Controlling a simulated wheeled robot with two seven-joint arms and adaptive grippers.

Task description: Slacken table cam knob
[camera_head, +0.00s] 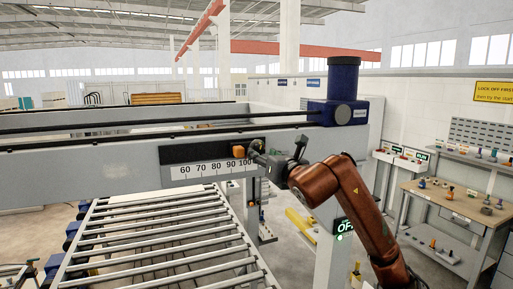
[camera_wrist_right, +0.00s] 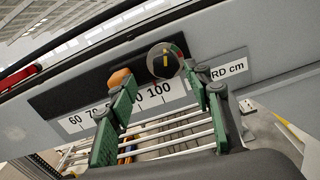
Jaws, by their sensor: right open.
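A round dark knob (camera_wrist_right: 165,60) with a yellow mark on its face sits on the scale panel of the grey beam in the right wrist view. My right gripper (camera_wrist_right: 155,82) is open, its green-and-dark fingers on either side of the knob. I cannot tell whether they touch it. In the head view my right gripper (camera_head: 278,152) is at the beam's face, and the fingers make the knob hard to make out. An orange block (camera_head: 239,152) sits left of the knob, above the scale, close to the left finger in the wrist view (camera_wrist_right: 119,77). My left gripper is not in view.
The white scale (camera_head: 208,169) runs along the long grey beam (camera_head: 120,172). A roller conveyor (camera_head: 165,240) lies below. A dark blue motor housing (camera_head: 343,80) stands on the beam's right end. A wooden workbench (camera_head: 455,203) with small parts is at the right.

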